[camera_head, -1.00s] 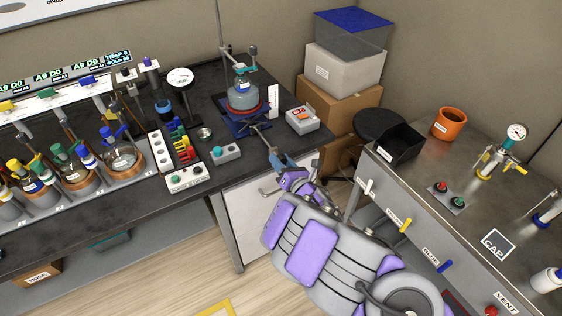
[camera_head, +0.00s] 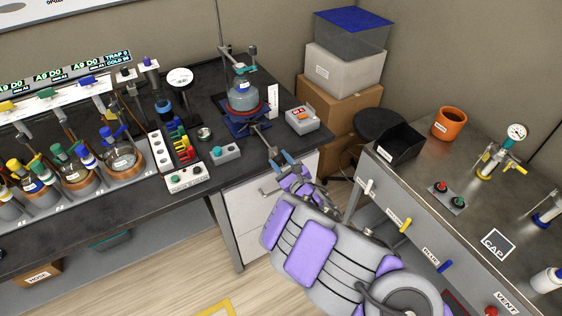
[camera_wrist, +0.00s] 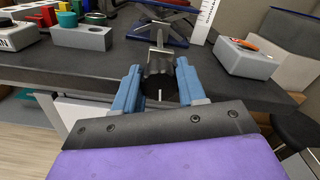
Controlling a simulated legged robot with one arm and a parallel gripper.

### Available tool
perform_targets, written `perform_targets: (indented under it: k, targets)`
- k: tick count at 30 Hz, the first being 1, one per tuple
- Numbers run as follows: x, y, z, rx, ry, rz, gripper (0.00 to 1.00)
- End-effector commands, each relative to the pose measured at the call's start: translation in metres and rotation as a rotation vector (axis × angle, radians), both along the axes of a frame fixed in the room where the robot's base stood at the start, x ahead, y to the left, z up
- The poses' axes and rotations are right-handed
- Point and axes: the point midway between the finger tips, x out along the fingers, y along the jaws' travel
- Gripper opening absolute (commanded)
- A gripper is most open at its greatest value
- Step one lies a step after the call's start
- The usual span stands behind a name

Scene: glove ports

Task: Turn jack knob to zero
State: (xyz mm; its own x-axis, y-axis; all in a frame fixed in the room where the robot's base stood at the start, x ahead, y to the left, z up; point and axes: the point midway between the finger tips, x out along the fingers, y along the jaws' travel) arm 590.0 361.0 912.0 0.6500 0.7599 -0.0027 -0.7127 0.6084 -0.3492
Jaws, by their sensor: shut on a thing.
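The lab jack (camera_head: 250,127) stands near the right end of the dark bench, with a red-rimmed heater and a flask (camera_head: 243,95) on it. Its crossed metal arms also show at the top of the wrist view (camera_wrist: 168,22). The dark round jack knob (camera_wrist: 159,85) sits at the end of a metal shaft towards me, with a short white mark at its lower part. My gripper (camera_wrist: 159,88) is shut on the knob, one blue finger at each side. In the head view my gripper (camera_head: 284,160) is at the bench's front edge.
A white upright scale (camera_head: 273,101) stands right of the jack, with a grey box (camera_head: 302,119) beyond it. A grey box with a teal button (camera_head: 225,152) is to the left. A steel bench (camera_head: 460,165) stands at the right.

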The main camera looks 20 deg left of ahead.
Motion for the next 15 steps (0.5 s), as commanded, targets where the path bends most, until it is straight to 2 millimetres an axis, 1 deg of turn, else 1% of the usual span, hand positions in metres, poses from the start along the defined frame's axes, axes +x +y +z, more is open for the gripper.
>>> perform_targets:
  k: [6,15]
  targets:
    - [-0.0004,0.0007,0.0000,-0.041,-0.048,0.001,0.10]
    - [-0.0005,0.0011,0.0009,-0.051,-0.064,0.001,0.10]
